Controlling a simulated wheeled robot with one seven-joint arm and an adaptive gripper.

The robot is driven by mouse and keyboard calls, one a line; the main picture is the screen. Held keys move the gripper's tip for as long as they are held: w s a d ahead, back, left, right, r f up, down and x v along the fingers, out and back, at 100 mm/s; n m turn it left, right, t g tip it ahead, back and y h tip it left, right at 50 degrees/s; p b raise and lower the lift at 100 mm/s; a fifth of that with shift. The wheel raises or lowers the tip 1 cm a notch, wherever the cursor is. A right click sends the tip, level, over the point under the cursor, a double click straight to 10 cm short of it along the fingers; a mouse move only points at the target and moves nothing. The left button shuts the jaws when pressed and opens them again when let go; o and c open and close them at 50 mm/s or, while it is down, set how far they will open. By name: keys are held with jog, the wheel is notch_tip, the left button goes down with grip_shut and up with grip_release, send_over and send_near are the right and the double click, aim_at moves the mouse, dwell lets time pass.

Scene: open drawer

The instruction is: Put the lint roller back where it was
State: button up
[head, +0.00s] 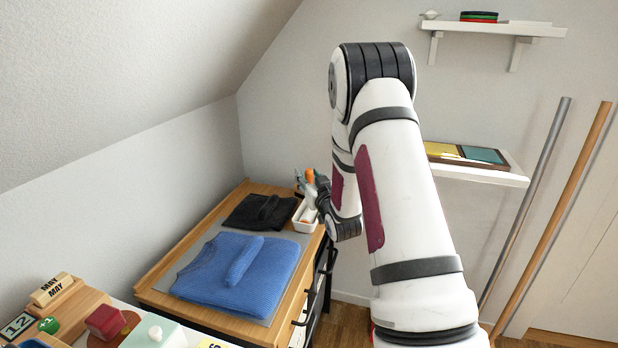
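An orange and whitish item (309,175), which looks like the lint roller, stands roughly upright at my gripper, orange end up. My gripper (311,187) is at the far right corner of the wooden dresser top, over or beside a small white bin (304,226). The item's lower end overlaps the bin in the picture. My wrist hides part of the gripper, and the fingers are too small to tell whether they are closed on the item. I cannot tell whether the item touches the bin.
A folded blue sweater (215,275) and a black garment (258,212) lie on a grey mat on the dresser (152,287). An open drawer (318,290) shows at its right side. Calendar blocks (52,290) stand front left. Wall shelves (490,28) and two leaning poles (555,205) are right.

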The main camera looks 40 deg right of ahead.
jog(key=p+v, duration=0.1)
jog(key=v, duration=1.1)
jog(key=s+a+r+n+g+y, duration=0.1)
jog(key=s+a+r+g, duration=0.2)
jog(key=a+g, duration=0.15)
jog(key=s+a+r+g+y, duration=0.1)
jog(key=s+a+r+g, duration=0.1)
jog(key=a+r+g, duration=0.3)
jog(key=s+a+r+g+y, duration=0.1)
jog(key=s+a, duration=0.3)
jog(key=s, duration=0.7)
jog(key=s+a+r+n+g+y, duration=0.1)
jog(key=s+a+g, duration=0.2)
jog(key=s, duration=0.7)
jog(key=s+a+r+n+g, duration=0.1)
jog(key=s+a+g, duration=0.2)
jog(key=s+a, duration=0.4)
jog(key=s, duration=0.4)
jog(key=shift+s+r+y, duration=0.25)
jog(key=shift+s+y, duration=0.05)
jog(key=shift+y, duration=0.1)
notch_tip(320, 180, up, 21)
jog(key=t+p, duration=0.3)
jog(key=p, duration=1.6)
jog(key=shift+a+r+p, duration=0.15)
jog(key=shift+a+p, duration=0.1)
jog(key=shift+p, duration=0.05)
